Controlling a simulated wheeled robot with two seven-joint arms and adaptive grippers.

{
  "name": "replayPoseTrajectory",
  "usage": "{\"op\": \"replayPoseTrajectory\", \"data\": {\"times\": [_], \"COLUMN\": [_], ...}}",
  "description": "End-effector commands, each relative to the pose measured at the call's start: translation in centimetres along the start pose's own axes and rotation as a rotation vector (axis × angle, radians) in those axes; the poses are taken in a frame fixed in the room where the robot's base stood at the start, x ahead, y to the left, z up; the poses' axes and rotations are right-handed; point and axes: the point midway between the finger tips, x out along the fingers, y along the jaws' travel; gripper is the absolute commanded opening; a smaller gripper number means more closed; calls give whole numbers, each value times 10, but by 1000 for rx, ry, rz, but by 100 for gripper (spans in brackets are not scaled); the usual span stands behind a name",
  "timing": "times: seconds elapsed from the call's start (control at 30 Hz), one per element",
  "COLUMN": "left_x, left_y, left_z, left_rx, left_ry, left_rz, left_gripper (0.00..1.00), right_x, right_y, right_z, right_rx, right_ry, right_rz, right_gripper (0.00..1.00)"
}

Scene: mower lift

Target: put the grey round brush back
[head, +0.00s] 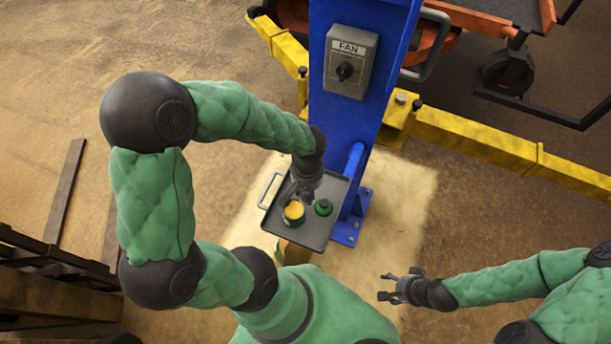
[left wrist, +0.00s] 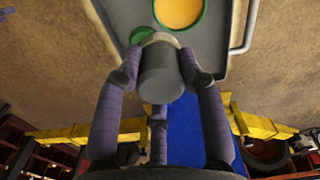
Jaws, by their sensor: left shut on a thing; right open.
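My left gripper (head: 302,193) is over the grey tray (head: 318,236), beside the blue post. In the left wrist view its fingers are shut around a grey cylinder with a pale end, the grey round brush (left wrist: 162,78). In the head view the gripper mostly hides the brush, and I cannot tell whether it touches the tray. A green tin with orange contents (head: 293,211) stands on the tray. A round green piece with a dark middle (head: 323,207) lies to its right. My right gripper (head: 393,289) is open and empty, right of the tray and apart from it.
The blue post (head: 352,115) carries a grey FAN switch box (head: 350,62) and rises behind the tray. Yellow lift beams (head: 480,138) run behind on both sides. The tray has a side handle (head: 268,190). Dark racking (head: 50,265) stands at the lower left.

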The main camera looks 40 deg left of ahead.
Motion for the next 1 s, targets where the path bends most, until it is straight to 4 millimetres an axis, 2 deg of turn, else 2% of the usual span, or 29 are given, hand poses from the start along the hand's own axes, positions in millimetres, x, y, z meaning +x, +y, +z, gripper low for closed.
{"op": "replayPoseTrajectory", "data": {"times": [0.4,0.53,0.7,1.0], "left_x": [36,59,79,92], "left_y": [-15,-18,-21,-23], "left_z": [-77,-93,-110,-122], "left_rx": [-3,-2,-2,0], "left_ry": [-2,-3,-1,1], "left_rz": [1,1,2,2], "left_gripper": [13,13,13,13], "right_x": [-8,-8,-9,-10], "right_y": [-3,-3,-3,-3], "right_z": [0,0,0,0], "right_rx": [0,0,0,0], "right_ry": [0,0,0,0], "right_rz": [0,0,0,0], "right_gripper": [61,61,61,61]}}
